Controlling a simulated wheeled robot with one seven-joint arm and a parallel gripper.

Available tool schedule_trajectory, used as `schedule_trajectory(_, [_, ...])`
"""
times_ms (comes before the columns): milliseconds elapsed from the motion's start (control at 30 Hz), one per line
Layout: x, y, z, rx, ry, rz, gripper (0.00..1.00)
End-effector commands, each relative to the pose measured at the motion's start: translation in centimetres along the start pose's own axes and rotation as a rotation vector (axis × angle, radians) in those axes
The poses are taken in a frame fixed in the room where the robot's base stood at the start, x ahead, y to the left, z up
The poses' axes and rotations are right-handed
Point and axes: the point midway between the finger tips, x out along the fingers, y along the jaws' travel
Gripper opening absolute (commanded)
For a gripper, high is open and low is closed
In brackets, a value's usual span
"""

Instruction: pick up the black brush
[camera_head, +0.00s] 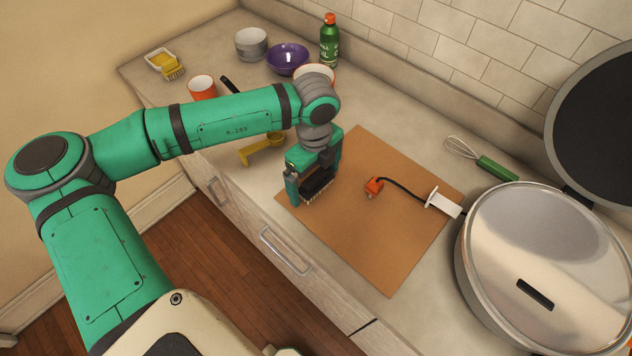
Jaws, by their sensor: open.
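The black brush (319,193) is at the left corner of the brown board, with pale bristles showing along its lower edge. My gripper (312,181) is directly over it, pointing down, with its green fingers apart. The brush shows between the fingers, and its upper part is hidden by the gripper. I cannot tell whether the fingers touch it.
The brown board (385,250) also holds an orange plug (374,186) with a black cord to a white piece (443,203). A large lidded pan (530,240) stands right. A yellow tool (262,150), a whisk (480,157) and a purple bowl (288,59) lie around.

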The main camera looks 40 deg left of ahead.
Motion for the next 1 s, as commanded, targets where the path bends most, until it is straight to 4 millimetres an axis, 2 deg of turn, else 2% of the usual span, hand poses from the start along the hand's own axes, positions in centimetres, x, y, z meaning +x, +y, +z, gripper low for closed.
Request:
schedule_trajectory(200, [0.1,-0.1,-0.1,0.003,0.000,0.000,1.00])
schedule_trajectory(233, [0.1,-0.1,-0.2,0.004,0.000,0.000,0.98])
schedule_trajectory(400, [0.1,-0.1,-0.2,0.004,0.000,0.000,0.57])
schedule_trajectory(433, [0.1,-0.1,-0.2,0.004,0.000,0.000,0.55])
schedule_trajectory(767, [-0.1,-0.1,-0.2,0.003,0.000,-0.001,0.55])
schedule_trajectory(1000, [-2.2,-0.2,-0.1,0.004,0.000,-0.002,0.55])
